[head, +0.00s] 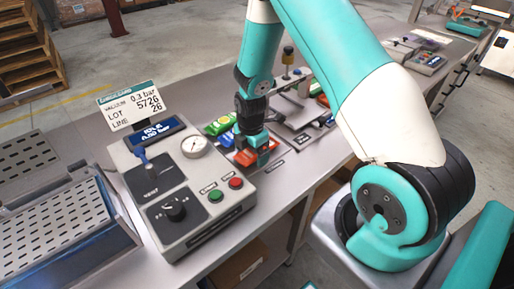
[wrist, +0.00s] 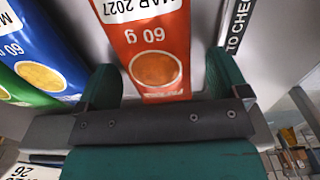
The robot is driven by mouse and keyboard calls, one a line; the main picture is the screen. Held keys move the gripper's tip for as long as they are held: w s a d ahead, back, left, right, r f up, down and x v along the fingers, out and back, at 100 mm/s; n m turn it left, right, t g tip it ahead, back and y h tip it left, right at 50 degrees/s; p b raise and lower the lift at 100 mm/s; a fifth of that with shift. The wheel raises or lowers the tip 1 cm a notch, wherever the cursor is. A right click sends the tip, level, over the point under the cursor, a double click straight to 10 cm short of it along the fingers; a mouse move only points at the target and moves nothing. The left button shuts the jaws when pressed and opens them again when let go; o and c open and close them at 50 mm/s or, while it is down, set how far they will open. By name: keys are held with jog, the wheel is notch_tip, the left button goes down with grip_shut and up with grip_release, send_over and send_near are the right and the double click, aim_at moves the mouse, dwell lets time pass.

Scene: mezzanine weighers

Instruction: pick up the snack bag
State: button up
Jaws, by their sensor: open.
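An orange snack bag (wrist: 150,38), printed "60 g" and "MAR 2027", lies on the grey table in the wrist view. Its near end is between the two spread fingers of my gripper (wrist: 164,80), with a gap on each side. In the head view, my gripper (head: 253,153) points down over the orange bag (head: 243,160) and hides part of it. My gripper is open and empty. A blue bag (wrist: 38,50) and a green bag (wrist: 20,92) lie to the left in the wrist view. The green bag (head: 219,126) also shows in the head view, behind my gripper.
A grey control box (head: 215,208) with a dial, knob and buttons stands left of my gripper. A perforated metal tray unit (head: 60,220) is at the far left. More equipment stands behind my gripper on the table (head: 325,165). Some bare table lies right of the orange bag.

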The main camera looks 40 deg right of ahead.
jog(key=shift+f, duration=0.1)
jog(key=shift+c, duration=0.4)
jog(key=c, duration=0.9)
